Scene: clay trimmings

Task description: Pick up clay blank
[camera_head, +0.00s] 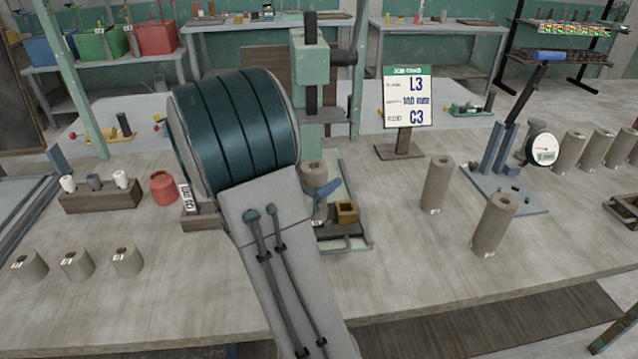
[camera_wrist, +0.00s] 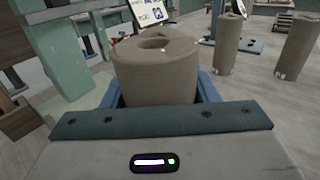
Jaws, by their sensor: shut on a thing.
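A clay blank (camera_wrist: 156,75), a brown-grey cylinder with a hole in its top, stands upright between the jaws of my gripper (camera_wrist: 160,98) in the wrist view. The blue fingers sit on both sides of it and are shut on it. In the head view the same clay blank (camera_head: 314,175) shows beside my arm at the green press, with a blue finger of my gripper (camera_head: 324,190) against it. My arm hides part of the blank and most of the gripper. I cannot tell whether its base touches the press.
Two tall clay cylinders (camera_head: 437,185) (camera_head: 493,224) stand to the right, and several short ones (camera_head: 76,265) at the left. The green press column (camera_head: 309,90) rises close behind the gripper. A job card stand (camera_head: 408,98) and a dial gauge stand (camera_head: 505,190) are further right.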

